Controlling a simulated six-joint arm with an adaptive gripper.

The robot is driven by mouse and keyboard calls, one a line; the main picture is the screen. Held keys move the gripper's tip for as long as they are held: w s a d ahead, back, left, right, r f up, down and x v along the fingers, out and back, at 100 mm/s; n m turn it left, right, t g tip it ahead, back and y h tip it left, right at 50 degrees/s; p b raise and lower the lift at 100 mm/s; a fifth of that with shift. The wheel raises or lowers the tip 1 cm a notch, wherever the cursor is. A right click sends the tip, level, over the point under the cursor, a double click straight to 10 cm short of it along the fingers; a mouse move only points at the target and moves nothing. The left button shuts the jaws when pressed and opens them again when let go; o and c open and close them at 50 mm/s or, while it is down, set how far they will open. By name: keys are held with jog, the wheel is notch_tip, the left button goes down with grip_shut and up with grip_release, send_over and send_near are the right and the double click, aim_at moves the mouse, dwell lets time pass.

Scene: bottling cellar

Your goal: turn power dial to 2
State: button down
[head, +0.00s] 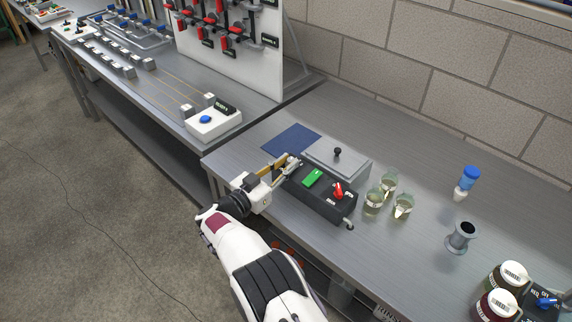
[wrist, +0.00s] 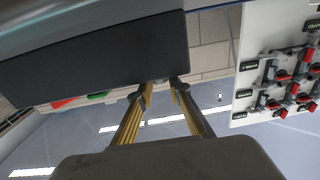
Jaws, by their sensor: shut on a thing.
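A black control box (head: 318,196) lies on the grey bench, with a green switch (head: 313,177) and a red switch (head: 339,190) on its top. It also shows in the wrist view as a dark block (wrist: 95,60) just past my fingers. My gripper (head: 286,164) is at the left end of the box, its fingers closed on a small part there. In the wrist view my fingertips (wrist: 162,86) are at the edge of the block with a narrow space between them. The power dial is mostly hidden by the fingers, and its setting cannot be read.
A grey plate with a black knob (head: 338,153) lies behind the box, beside a blue mat (head: 291,140). Glass jars (head: 373,201) stand close to the right of the box. A blue-capped bottle (head: 467,182) and grey cup (head: 460,237) are farther right.

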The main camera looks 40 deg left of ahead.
jog(key=shift+a+r+h, duration=0.1)
jog(key=shift+h, duration=0.2)
jog(key=c, duration=1.9)
grip_release()
jog(key=shift+s, duration=0.1)
jog(key=shift+s, duration=6)
